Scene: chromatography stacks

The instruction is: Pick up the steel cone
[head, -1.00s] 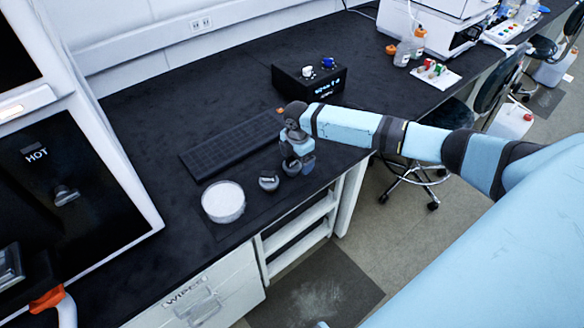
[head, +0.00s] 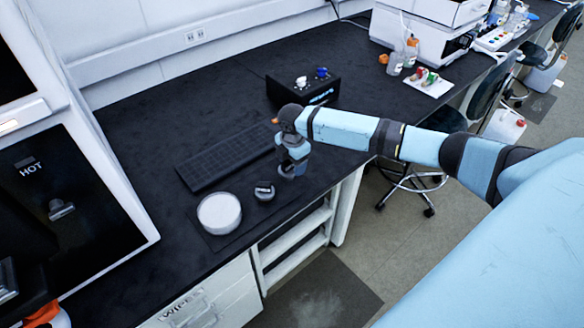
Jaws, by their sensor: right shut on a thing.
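My right gripper (head: 293,170) is low over the front part of the black bench, pointing down, with its fingers shut. What it holds is mostly hidden by the fingers; it is at the spot of a small dark grey piece seen there earlier, which I take to be the steel cone. Whether it is clear of the bench I cannot tell. A second small dark, round piece (head: 264,191) with a lighter top sits on the bench just left of the gripper, apart from it. My left gripper is out of view.
A round white dish (head: 219,214) stands left of the small piece. A black ribbed tray (head: 226,158) lies behind them. A black box with knobs (head: 303,86) is farther back. The bench's front edge is close to the gripper. A HOT-labelled unit (head: 62,200) stands at left.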

